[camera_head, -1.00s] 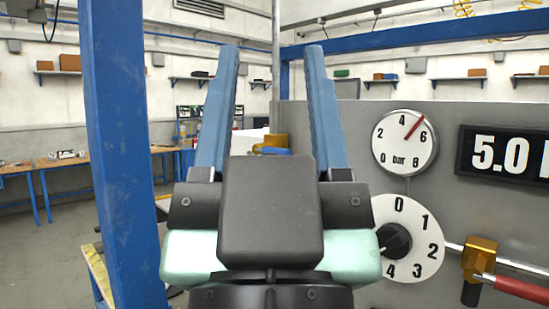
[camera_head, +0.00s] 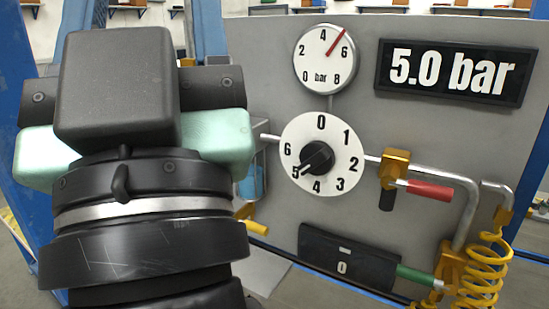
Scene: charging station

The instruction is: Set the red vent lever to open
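The red lever (camera_head: 428,189) sits on a brass valve (camera_head: 394,164) on the grey panel, right of the numbered dial. Its handle points right and slightly down, roughly along the pipe. A short black part hangs below the valve. My gripper (camera_head: 150,14) is at the upper left, well left of the lever and apart from it. Its blue fingers stand apart, partly hidden by its dark body and cut off at the top edge. I see nothing held between them, though that gap is mostly hidden.
The gauge (camera_head: 325,59) and display (camera_head: 455,72) read about 5 bar. The black dial knob (camera_head: 317,157) points near 5. A green lever (camera_head: 416,276), a yellow handle (camera_head: 254,227), a yellow coiled hose (camera_head: 487,262) and a bent pipe (camera_head: 466,215) surround the red lever.

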